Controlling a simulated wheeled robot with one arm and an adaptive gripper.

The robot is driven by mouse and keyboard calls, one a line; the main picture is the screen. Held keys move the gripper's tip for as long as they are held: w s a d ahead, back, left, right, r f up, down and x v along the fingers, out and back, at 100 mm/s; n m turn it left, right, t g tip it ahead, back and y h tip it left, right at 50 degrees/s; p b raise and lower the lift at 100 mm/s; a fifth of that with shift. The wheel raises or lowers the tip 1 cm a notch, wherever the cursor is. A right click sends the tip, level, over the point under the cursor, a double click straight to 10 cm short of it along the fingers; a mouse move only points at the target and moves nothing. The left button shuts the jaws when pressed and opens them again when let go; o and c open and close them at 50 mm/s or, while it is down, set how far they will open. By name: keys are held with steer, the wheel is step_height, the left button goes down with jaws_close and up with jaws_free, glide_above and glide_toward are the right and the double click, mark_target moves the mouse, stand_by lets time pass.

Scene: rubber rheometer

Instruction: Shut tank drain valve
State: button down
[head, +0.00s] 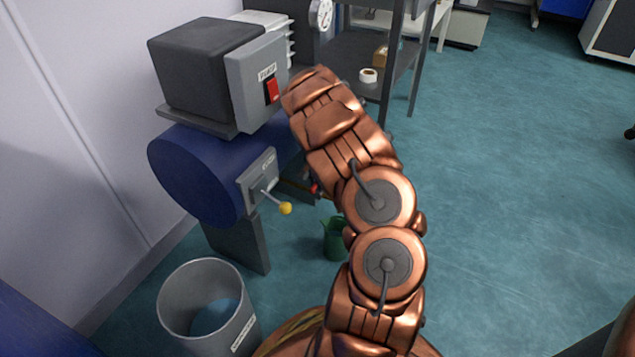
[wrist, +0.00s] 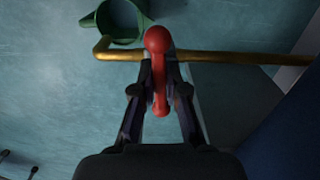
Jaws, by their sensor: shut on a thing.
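In the wrist view, a red valve lever (wrist: 158,40) with a rounded end sits at a brass drain pipe (wrist: 225,57). The lever lies across the pipe, roughly at a right angle in the picture. My gripper (wrist: 159,80) is shut on the lever, one dark finger on each side. In the head view, a small part of the red lever (head: 315,188) shows beside my copper-coloured arm, below the blue tank (head: 195,170). My arm hides most of the valve and gripper there. I cannot see any flow from the pipe.
A green can (head: 334,240) stands on the floor near the valve; it also shows in the wrist view (wrist: 122,22). A yellow-knobbed lever (head: 285,208) sticks out from the tank. A grey bin (head: 200,275) stands at front left. Floor is clear at right.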

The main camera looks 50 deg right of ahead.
steer(key=shift+r, duration=0.1)
steer(key=shift+w+r+p, duration=0.15)
steer(key=shift+r+p, duration=0.15)
steer(key=shift+p, duration=0.75)
steer(key=shift+d+m+p, duration=0.1)
steer(key=shift+m+p, duration=0.2)
steer(key=shift+p, duration=0.4)
steer(key=shift+f+p, duration=0.3)
steer(key=shift+p, duration=0.05)
steer(key=shift+f, duration=0.1)
steer(key=c, duration=1.2)
jaws_free()
